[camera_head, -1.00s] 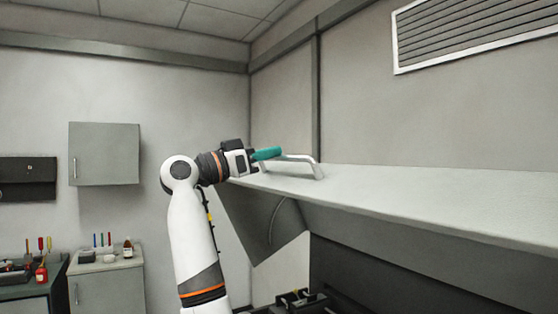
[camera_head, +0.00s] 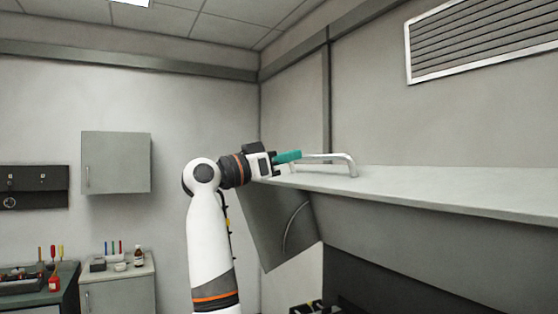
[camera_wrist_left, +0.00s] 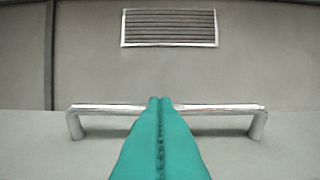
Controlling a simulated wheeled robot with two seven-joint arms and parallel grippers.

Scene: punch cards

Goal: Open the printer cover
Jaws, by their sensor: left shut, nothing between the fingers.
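The printer cover (camera_head: 440,192) is a large light grey panel, raised and seen nearly edge-on at the right of the head view, with the dark machine interior below it. A silver bar handle (camera_head: 350,160) stands on its upper face; it also shows in the left wrist view (camera_wrist_left: 220,107). My left gripper (camera_head: 298,156) has teal fingers, shut with nothing between them. In the left wrist view the fingertips (camera_wrist_left: 160,101) overlap the middle of the handle bar; I cannot tell whether they touch it. My right gripper is not in view.
A grey wall cabinet (camera_head: 116,162) hangs at the left. Below it a small cabinet (camera_head: 120,292) holds bottles and coloured sticks, beside a bench (camera_head: 66,296) with tools. A wall vent (camera_head: 480,45) is at the upper right.

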